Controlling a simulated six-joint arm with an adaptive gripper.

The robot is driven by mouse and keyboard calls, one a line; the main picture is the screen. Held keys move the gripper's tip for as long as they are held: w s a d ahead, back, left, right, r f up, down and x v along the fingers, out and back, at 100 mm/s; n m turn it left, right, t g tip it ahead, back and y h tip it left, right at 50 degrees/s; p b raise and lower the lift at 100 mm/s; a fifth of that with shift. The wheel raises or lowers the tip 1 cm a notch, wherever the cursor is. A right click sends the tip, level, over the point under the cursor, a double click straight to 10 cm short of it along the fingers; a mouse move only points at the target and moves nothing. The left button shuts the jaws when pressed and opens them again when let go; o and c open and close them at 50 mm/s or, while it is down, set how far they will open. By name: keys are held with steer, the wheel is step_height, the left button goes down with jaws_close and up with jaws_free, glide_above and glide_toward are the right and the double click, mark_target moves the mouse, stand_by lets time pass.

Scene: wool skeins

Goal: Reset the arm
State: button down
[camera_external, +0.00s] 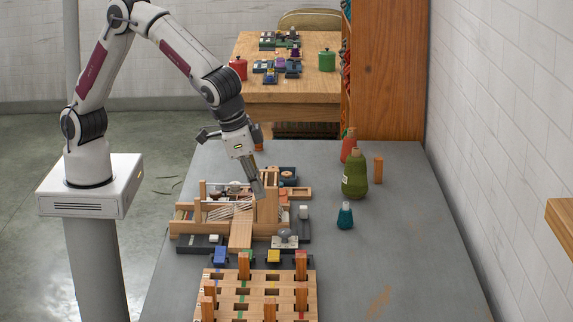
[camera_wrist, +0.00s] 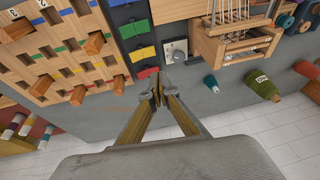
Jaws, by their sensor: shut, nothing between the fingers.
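My gripper (camera_external: 257,188) hangs above the wooden loom-like frame (camera_external: 218,212) on the grey table (camera_external: 370,245). It points down and slightly right, with its fingers together and nothing between them. In the wrist view my gripper (camera_wrist: 159,97) shows its two fingertips meeting, near a small grey device with a knob (camera_wrist: 177,55). The wooden frame with stretched threads (camera_wrist: 235,40) is at the upper right there. I cannot tell from these views how far the fingertips are from the frame.
A slotted wooden rack (camera_external: 256,291) with upright pegs stands at the front. Coloured blocks (camera_external: 273,257) lie behind it. A green cone (camera_external: 355,176), a red cone (camera_external: 348,146), a teal cone (camera_external: 345,216) and a wooden block (camera_external: 378,170) stand to the right. The table's front right is clear.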

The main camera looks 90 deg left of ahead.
steer(key=shift+m, duration=0.4)
steer(key=s+a+r, duration=0.4)
steer(key=s+a, duration=0.5)
steer(key=s+a+r+t, duration=0.1)
steer(key=s+a+r, duration=0.3)
steer(key=s+a, duration=0.5)
steer(key=s+a+r+t+h, duration=0.1)
steer(key=s+a+r, duration=0.4)
steer(key=s+a, duration=0.4)
steer(key=shift+s+a+n, duration=0.2)
steer(key=shift+s+n, duration=0.1)
steer(key=shift+s, duration=0.5)
